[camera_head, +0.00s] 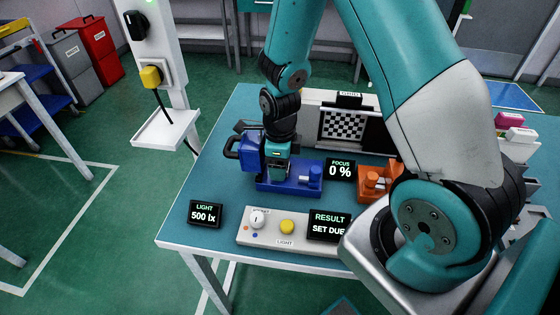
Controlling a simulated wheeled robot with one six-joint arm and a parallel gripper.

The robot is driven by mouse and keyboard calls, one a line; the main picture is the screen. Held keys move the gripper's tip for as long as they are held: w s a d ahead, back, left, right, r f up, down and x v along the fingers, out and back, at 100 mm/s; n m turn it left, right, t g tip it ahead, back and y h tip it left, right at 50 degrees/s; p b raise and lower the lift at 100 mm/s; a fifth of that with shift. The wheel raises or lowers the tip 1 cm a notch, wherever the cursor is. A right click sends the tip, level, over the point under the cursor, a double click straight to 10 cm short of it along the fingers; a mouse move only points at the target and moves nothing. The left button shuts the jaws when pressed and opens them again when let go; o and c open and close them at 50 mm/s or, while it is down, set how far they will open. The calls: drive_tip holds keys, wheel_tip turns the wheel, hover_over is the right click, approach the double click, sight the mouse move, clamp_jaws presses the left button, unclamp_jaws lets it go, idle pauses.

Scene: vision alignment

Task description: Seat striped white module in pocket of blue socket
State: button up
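The blue socket (293,190) is a low blue block on the teal table, left of the middle, with a raised peg-like part on its right side. My gripper (274,178) points down over the left part of the socket, very close to it. Its fingertips are small and partly hidden against the socket, so I cannot tell whether they are open or hold anything. The pocket is not clearly visible beneath my gripper. I cannot make out a striped white module there. A white block (521,136) lies at the far right; stripes on it cannot be made out.
An orange socket (372,184) stands right of the blue one, partly behind my arm. A focus display (340,169) reads 0 %. A control panel (258,240), a light display (205,213) and a result display (329,225) line the front. A checkered board (348,127) stands behind.

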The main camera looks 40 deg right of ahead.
wheel_tip(320, 180, up, 18)
drive_tip(key=shift+f, duration=0.25)
idle(0.4)
idle(0.9)
drive_tip(key=s+a+r+n+y, duration=0.2)
drive_tip(key=s+a+n, duration=0.6)
drive_tip(key=n, duration=0.9)
drive_tip(key=s+a+r+n+y, duration=0.2)
drive_tip(key=s+a+r+n, duration=0.4)
drive_tip(key=n, duration=1.1)
drive_tip(key=s+a, duration=0.1)
drive_tip(key=s, duration=0.2)
drive_tip(key=shift+a, duration=0.4)
